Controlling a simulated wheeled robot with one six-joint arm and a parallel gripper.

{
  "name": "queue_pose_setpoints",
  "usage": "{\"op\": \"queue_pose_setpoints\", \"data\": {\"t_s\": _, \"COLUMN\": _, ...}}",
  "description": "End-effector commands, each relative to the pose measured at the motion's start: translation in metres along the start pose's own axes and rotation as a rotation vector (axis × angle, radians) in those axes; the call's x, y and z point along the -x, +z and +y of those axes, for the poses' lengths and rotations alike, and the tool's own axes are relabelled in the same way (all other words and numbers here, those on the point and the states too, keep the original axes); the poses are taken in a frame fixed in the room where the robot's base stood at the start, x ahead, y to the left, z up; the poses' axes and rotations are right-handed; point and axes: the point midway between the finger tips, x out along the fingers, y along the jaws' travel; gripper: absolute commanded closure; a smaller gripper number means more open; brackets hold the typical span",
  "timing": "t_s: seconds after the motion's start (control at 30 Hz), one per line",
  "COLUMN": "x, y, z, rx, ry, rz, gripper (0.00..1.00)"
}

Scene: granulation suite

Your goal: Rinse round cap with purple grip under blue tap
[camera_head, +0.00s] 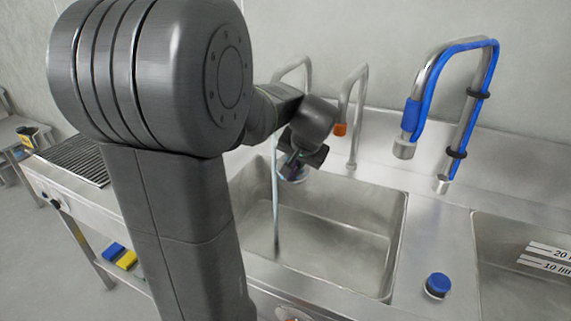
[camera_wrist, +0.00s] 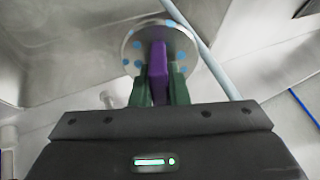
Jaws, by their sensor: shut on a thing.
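My gripper (camera_wrist: 160,92) is shut on the purple grip (camera_wrist: 158,62) of the round cap (camera_wrist: 133,52). The cap is a pale metal disc with several blue spots on its face. In the head view my gripper (camera_head: 302,152) hangs over the left basin, with the cap partly hidden below it. A thin pale-blue water stream (camera_head: 276,200) falls into that basin just left of the gripper. In the wrist view the stream (camera_wrist: 203,52) passes along the cap's right edge; I cannot tell whether it touches. The left tap (camera_head: 296,64) has its outlet hidden behind my arm.
A tap with an orange collar (camera_head: 340,129) stands right of my gripper and runs no water. A tall tap with a blue hose (camera_head: 485,75) stands farther right. A blue-topped knob (camera_head: 437,285) sits on the counter between the left basin (camera_head: 395,245) and the right basin (camera_head: 500,290).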

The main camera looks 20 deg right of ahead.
Motion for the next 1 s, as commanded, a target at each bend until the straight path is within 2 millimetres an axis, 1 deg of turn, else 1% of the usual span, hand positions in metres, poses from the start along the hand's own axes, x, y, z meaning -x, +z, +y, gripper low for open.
{"op": "queue_pose_setpoints", "data": {"t_s": 0.1, "x": 0.005, "y": 0.005, "z": 0.007, "rx": -0.001, "ry": 0.001, "rz": 0.003, "gripper": 1.0}}
{"op": "queue_pose_setpoints", "data": {"t_s": 0.57, "x": 0.026, "y": 0.024, "z": 0.03, "rx": -0.001, "ry": 0.001, "rz": 0.002, "gripper": 1.0}}
{"op": "queue_pose_setpoints", "data": {"t_s": 0.73, "x": 0.029, "y": 0.027, "z": 0.033, "rx": 0.0, "ry": 0.0, "rz": 0.002, "gripper": 1.0}}
{"op": "queue_pose_setpoints", "data": {"t_s": 1.0, "x": 0.029, "y": 0.026, "z": 0.033, "rx": 0.0, "ry": 0.0, "rz": 0.001, "gripper": 1.0}}
